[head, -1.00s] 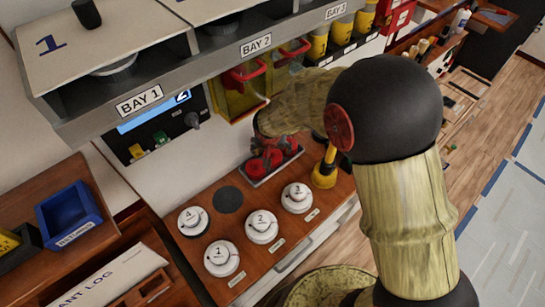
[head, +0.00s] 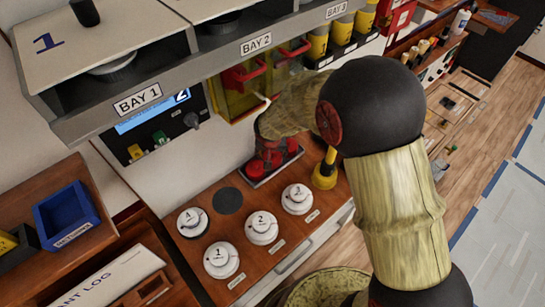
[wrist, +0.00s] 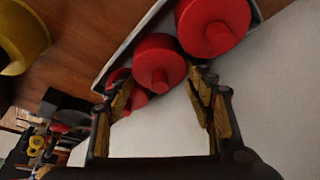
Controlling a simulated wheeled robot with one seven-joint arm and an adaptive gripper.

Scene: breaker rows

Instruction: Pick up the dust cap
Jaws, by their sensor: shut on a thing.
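Red dust caps with short knobs sit in a shallow tray (head: 250,184) on the wooden counter below the bays. In the wrist view, one red dust cap (wrist: 160,64) is between the fingertips of my gripper (wrist: 163,82). My gripper is shut on that cap, which is still at the tray as far as I can see. Another red cap (wrist: 213,24) is beside it in the wrist view, and part of a further red piece shows behind the left finger. In the head view, my gripper (head: 270,143) points down over the caps, partly hidden by my wrist.
Several white numbered dials (head: 262,228) and a dark round disc (head: 228,200) are on the counter in front of the tray. A yellow-based post (head: 325,177) stands close to the tray's right. A yellow box with red handles (head: 238,92) is behind my gripper; the bay shelf overhangs.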

